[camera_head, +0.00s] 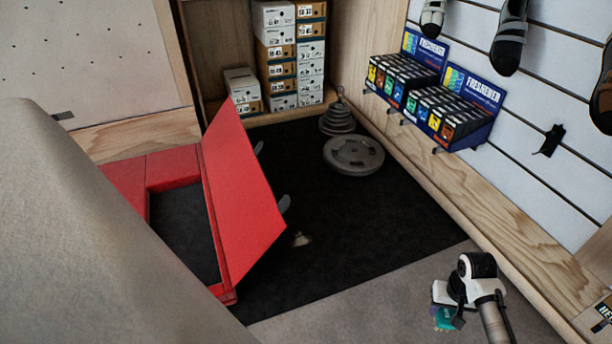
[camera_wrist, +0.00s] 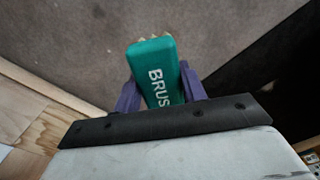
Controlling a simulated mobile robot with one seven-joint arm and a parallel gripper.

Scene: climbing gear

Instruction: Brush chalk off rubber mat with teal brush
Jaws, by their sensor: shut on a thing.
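My gripper (camera_head: 447,308) is at the lower right in the head view, over the grey floor. In the wrist view, its two purple fingers (camera_wrist: 160,98) are shut on the teal brush (camera_wrist: 153,68), which has "BRUS" in white letters and pale bristles at its far end. In the head view only a small teal part of the brush (camera_head: 444,319) shows below my gripper. The black rubber mat (camera_head: 370,233) lies left of and beyond my gripper. A small pale patch, perhaps chalk (camera_head: 301,240), lies on the mat near the red box.
A red padded box with a raised lid (camera_head: 240,190) stands on the mat's left. Grey weight plates (camera_head: 353,155) lie towards the back. Shelves hold shoe boxes (camera_head: 290,60). Freshener displays (camera_head: 455,105) hang on the right wall, above a wooden ledge (camera_head: 480,205). The mat's front right is clear.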

